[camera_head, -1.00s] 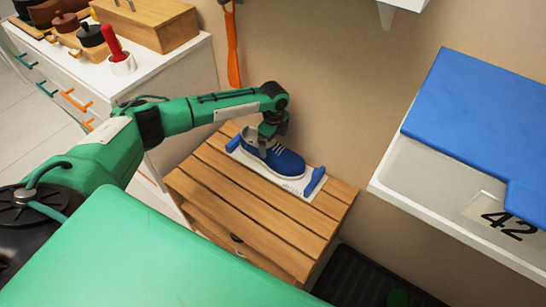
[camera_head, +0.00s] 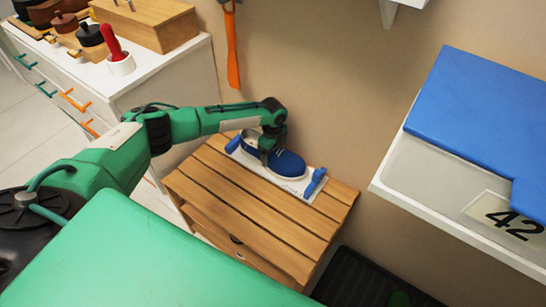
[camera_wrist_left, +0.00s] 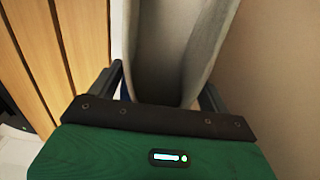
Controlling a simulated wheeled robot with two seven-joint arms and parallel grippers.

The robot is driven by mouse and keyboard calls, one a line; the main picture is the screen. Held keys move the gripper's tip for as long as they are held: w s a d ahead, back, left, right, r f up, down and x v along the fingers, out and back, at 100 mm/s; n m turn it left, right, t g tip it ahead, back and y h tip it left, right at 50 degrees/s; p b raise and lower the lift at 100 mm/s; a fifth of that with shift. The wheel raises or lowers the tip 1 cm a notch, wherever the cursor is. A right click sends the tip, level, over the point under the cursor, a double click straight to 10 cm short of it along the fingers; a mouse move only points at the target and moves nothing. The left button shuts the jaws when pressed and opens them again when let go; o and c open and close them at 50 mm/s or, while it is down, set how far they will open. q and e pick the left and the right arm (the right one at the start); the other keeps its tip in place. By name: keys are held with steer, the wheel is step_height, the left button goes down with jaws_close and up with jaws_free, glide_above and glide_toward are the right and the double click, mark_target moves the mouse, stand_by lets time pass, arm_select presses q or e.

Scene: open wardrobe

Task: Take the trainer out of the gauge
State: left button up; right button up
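The blue trainer (camera_head: 288,162) with a grey lining sits in the gauge, a white plate (camera_head: 309,185) with blue end pieces, on a slatted wooden bench (camera_head: 240,205). My left gripper (camera_head: 266,150) is down at the trainer's ankle part, in front of its laces. In the left wrist view, the trainer's grey opening (camera_wrist_left: 165,85) lies between the two spread fingers of my left gripper (camera_wrist_left: 165,82). The fingers are close to its sides, and I cannot tell whether they touch. My right gripper is not in view.
A white shelf or tray (camera_head: 425,190) with a blue lid (camera_head: 485,125) and a "42" label is at the right. A white cabinet (camera_head: 175,75) with a wooden box (camera_head: 150,25) stands at the left. An orange shoehorn-like tool (camera_head: 232,55) hangs on the wall. A black tray (camera_head: 360,280) lies below right.

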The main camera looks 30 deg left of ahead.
arm_select(q)
steer(key=c, duration=0.3)
